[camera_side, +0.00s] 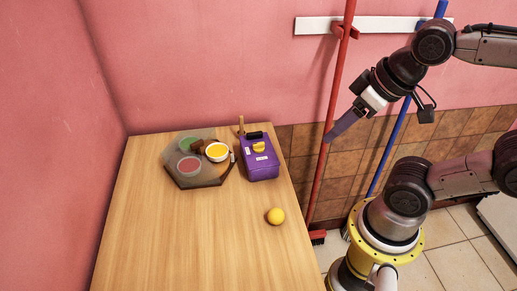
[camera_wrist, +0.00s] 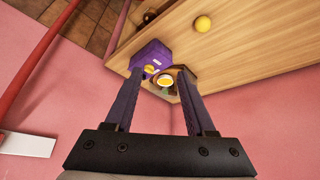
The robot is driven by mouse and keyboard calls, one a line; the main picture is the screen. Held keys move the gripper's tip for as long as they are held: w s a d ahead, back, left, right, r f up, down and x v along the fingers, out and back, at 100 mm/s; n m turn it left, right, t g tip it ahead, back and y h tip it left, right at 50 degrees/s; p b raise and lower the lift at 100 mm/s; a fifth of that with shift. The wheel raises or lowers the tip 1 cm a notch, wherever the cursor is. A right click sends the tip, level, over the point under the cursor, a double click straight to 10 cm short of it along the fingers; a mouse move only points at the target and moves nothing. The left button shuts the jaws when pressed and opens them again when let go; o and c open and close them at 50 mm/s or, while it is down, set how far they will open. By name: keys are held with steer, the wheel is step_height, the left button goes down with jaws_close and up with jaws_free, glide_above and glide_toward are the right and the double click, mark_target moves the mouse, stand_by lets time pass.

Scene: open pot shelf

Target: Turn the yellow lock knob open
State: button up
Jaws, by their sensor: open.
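The yellow lock knob (camera_side: 259,147) sits on top of a purple box (camera_side: 262,170) at the back right of the wooden table. A black part shows at the box's back edge. In the wrist view the knob (camera_wrist: 150,69) shows small on the purple box (camera_wrist: 153,55), near the left finger. My gripper (camera_side: 328,138) is up in the air to the right of the box, well apart from it. In the wrist view my gripper (camera_wrist: 155,78) has its two purple fingers spread with nothing held between them. The knob's exact angle is too small to tell.
A dark tray (camera_side: 205,183) with coloured bowls stands left of the box, close to it. A yellow ball (camera_side: 276,216) lies near the table's right edge. A red pole (camera_side: 330,120) and a blue pole (camera_side: 390,150) stand beyond the table. The table's front is clear.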

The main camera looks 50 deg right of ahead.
steer(key=shift+o, duration=0.9)
steer(key=w+r+m, duration=0.4)
steer(key=m+g, duration=0.4)
steer(key=g, duration=0.2)
glide_above(259, 143)
step_height(259, 143, down, 6)
step_height(259, 143, down, 14)
steer(key=shift+f, duration=0.1)
jaws_close()
